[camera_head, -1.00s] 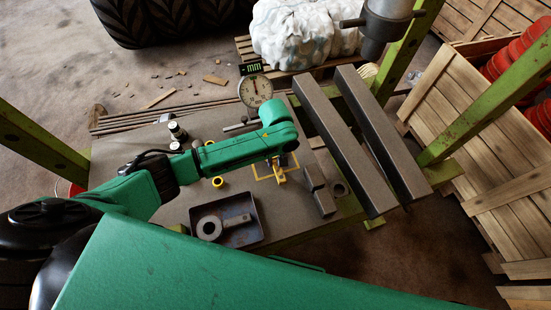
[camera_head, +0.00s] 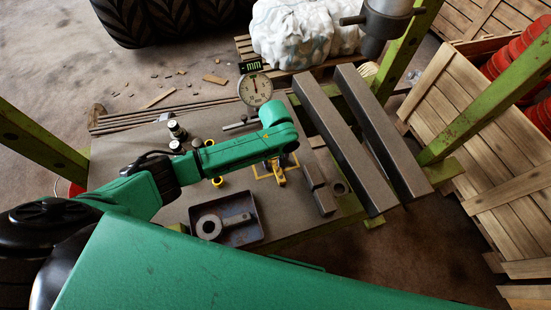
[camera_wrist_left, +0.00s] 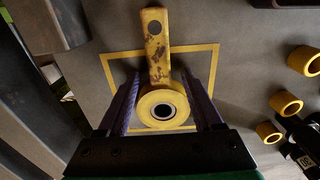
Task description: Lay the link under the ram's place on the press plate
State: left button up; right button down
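The link (camera_wrist_left: 158,60) is a worn yellow bar with a small hole at one end and a round bushed eye at the other. In the left wrist view, its eye fills the space between the two fingers of my left gripper (camera_wrist_left: 161,100). The ram (camera_head: 384,22) hangs at the upper right.
Two heavy steel beams (camera_head: 345,145) lie right of the square, with a dark block (camera_head: 318,188) beside them. A tray (camera_head: 250,234) holds a grey eyed part. A dial gauge (camera_head: 255,89), yellow rings (camera_head: 217,181) and small cylinders (camera_head: 177,130) stand around the table.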

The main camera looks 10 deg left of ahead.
aim_at(276, 162)
pick_arm(q)
notch_tip(276, 162, up, 15)
jog(key=shift+f+p, duration=0.2)
jog(key=shift+p, duration=0.15)
jog(key=shift+r, duration=0.1)
